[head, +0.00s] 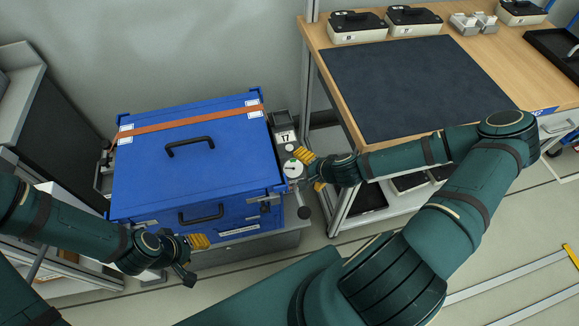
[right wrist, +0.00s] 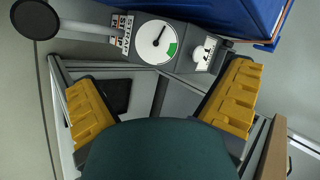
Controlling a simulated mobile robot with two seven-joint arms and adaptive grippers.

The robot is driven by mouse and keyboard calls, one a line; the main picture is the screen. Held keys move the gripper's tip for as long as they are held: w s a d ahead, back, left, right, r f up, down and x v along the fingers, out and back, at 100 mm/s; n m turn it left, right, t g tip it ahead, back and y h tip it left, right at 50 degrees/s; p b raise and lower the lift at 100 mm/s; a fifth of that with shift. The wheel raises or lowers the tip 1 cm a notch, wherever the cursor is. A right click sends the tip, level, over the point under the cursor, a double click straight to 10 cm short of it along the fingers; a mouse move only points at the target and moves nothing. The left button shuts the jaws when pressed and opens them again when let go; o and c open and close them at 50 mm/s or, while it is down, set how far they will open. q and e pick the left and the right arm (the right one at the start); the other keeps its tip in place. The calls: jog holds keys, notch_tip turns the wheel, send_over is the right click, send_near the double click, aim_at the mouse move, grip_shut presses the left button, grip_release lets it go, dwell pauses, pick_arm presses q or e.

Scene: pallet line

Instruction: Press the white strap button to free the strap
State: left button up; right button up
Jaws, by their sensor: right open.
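A blue crate (head: 225,165) has an orange strap (head: 190,118) lying across its lid. A grey strap unit stands at the crate's right side, with a round gauge (head: 293,168) and a "17" plate (head: 285,137). In the right wrist view the gauge (right wrist: 157,42) sits beside a "STRAP" label (right wrist: 124,36). A small white button (right wrist: 200,54) shows between gauge and "17" plate. My right gripper (head: 311,170) is open and empty beside the unit; its yellow fingers spread below the gauge in the wrist view (right wrist: 160,92). My left gripper (head: 190,260) is near the crate's front; its opening is unclear.
A lever with a black knob (right wrist: 35,20) sticks out from the unit, near my right gripper. A wooden workbench (head: 340,85) with a dark mat (head: 415,85) stands to the right. Grey floor (head: 330,240) is free in front.

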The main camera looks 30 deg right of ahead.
jog(key=p+v, duration=0.5)
jog(key=v, duration=0.3)
jog(key=shift+r, duration=0.15)
jog(key=shift+s, duration=0.15)
jog(key=s+a+r+n+g, duration=0.1)
jog(key=a+n+g, duration=0.2)
jog(key=a+n, duration=0.3)
jog(key=s+a+r+n+g+y, duration=0.1)
jog(key=a+n, duration=0.5)
jog(key=a, duration=0.8)
jog(key=shift+s+r+n+g, duration=0.2)
jog(key=shift+s+n+g, duration=0.2)
jog(key=shift+s+g, duration=0.55)
jog(key=shift+w+a, duration=0.1)
jog(key=shift+w, duration=0.15)
